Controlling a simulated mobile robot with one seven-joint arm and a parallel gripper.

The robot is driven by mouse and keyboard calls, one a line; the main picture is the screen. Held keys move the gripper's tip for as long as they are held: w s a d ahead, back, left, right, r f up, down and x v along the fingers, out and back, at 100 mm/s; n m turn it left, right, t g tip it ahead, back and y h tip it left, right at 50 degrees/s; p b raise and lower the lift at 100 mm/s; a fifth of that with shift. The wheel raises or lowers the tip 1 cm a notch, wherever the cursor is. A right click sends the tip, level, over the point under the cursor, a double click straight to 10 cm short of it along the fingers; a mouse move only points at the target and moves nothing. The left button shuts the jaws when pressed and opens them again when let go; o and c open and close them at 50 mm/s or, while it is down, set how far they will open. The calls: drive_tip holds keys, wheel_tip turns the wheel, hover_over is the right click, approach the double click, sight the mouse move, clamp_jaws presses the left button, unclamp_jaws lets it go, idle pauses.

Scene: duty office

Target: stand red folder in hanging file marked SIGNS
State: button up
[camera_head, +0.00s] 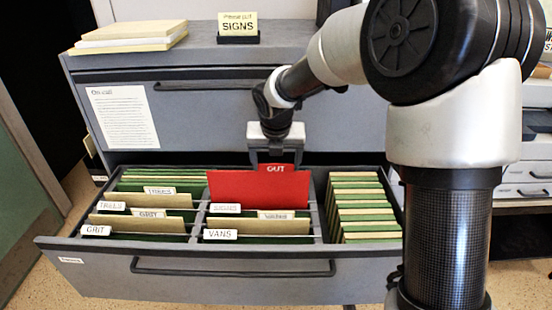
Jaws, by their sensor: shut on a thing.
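The red folder (258,188) is upright, with a tab at its top that seems to read OUT. My gripper (274,160) is shut on its top edge near the tab. The folder is over the middle column of the open drawer (150,262). Its lower edge is hidden behind a tan file and a white label (226,208) that may read SIGNS but is too small to be sure. I cannot tell how deep the folder sits or whether it is inside a hanging file. A card reading SIGNS (238,26) stands on the cabinet top.
The left column holds files labelled TREES, TRELS and GRIT (96,231); a VANS label (220,235) is at the front middle. Green and tan files (362,205) fill the right column. Folders (130,35) lie on the cabinet top (200,40). My arm covers the right side.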

sight(276, 188)
drive_tip(key=shift+f+b, duration=2.4)
drive_tip(key=shift+f, duration=2.35)
drive_tip(key=o, duration=1.4)
drive_tip(key=shift+o, duration=0.2)
wheel_tip(276, 188, up, 7)
drive_tip(key=p, duration=0.7)
drive_tip(key=shift+p, duration=0.4)
